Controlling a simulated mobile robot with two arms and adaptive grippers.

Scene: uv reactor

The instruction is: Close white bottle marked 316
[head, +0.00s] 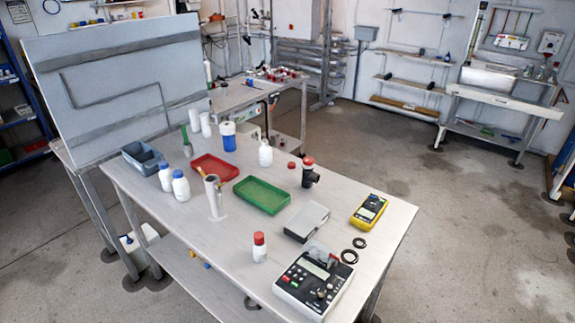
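Several white bottles stand upright on the metal table. One white bottle (265,154) at the table's far side shows no coloured cap. A small red object (292,165), possibly a cap, sits to its right. Another white bottle (259,249) with a red cap stands near the front edge. Neither of my grippers is in view.
The table (335,232) also holds a red tray (214,167), a green tray (261,194), a grey bin (143,158), a clear cylinder (214,199), a grey box (307,222), a yellow meter (369,211) and a control device (312,284). The floor to the right is clear.

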